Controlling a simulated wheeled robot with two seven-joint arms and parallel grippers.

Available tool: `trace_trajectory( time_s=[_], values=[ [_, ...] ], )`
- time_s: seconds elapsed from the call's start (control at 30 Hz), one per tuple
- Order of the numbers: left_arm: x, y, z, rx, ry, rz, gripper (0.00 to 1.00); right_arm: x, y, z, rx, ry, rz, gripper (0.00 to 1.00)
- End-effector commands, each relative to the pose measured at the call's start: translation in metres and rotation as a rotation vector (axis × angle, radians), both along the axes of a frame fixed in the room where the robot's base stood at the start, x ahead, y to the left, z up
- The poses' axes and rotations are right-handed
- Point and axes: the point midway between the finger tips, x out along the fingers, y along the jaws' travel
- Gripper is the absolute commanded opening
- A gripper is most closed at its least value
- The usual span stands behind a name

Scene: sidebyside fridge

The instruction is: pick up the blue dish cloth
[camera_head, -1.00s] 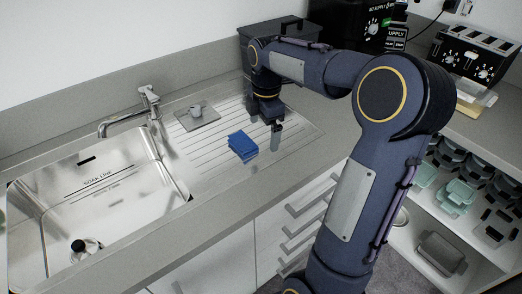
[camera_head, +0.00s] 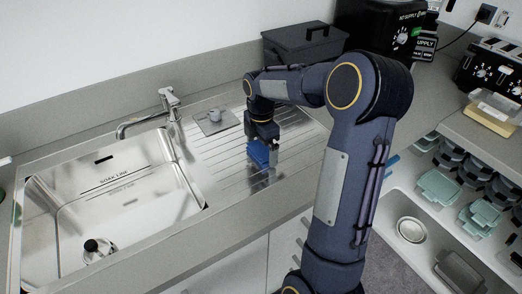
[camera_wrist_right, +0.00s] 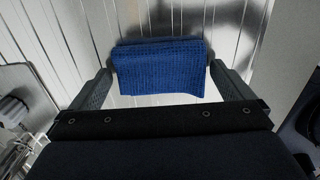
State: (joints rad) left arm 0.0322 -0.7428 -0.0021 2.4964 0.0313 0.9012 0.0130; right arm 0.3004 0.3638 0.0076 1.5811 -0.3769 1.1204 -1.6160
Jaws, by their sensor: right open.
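The blue dish cloth (camera_head: 258,152) lies folded on the ribbed metal drainboard right of the sink basin. In the right wrist view the cloth (camera_wrist_right: 160,68) shows as a folded textured rectangle. My right gripper (camera_head: 266,158) is directly over the cloth and partly hides it in the head view. In the wrist view its two fingers (camera_wrist_right: 160,84) are spread apart, with the cloth between and just beyond their tips. I cannot tell whether they touch it. My left gripper is not in view.
The sink basin (camera_head: 120,200) with its faucet (camera_head: 150,117) is to the left. A dark lidded box (camera_head: 303,45) is at the back. Shelves with containers (camera_head: 440,186) are at the right.

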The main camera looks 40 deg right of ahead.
Motion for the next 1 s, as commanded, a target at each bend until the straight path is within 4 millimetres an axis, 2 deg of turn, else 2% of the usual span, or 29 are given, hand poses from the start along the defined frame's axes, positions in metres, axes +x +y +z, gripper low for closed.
trace_trajectory(
  time_s=[0.03,0.2,0.3,0.67,0.87,1.0],
  values=[
    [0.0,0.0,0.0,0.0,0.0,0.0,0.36,0.0,0.0,0.0,0.0,0.0,0.0,0.96],
    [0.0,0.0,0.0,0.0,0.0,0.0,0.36,0.0,0.0,0.0,0.0,0.0,0.0,0.74],
    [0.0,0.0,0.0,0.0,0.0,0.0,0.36,0.0,0.0,0.0,0.0,-0.001,0.0,0.64],
    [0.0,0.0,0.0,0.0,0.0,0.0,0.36,0.0,0.0,0.008,0.0,-0.002,-0.001,0.64],
    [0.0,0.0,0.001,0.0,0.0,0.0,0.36,0.0,0.001,0.036,0.001,-0.005,0.0,0.64],
    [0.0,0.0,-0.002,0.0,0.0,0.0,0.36,-0.007,0.026,0.063,0.0,-0.007,0.005,0.64]
  ],
)
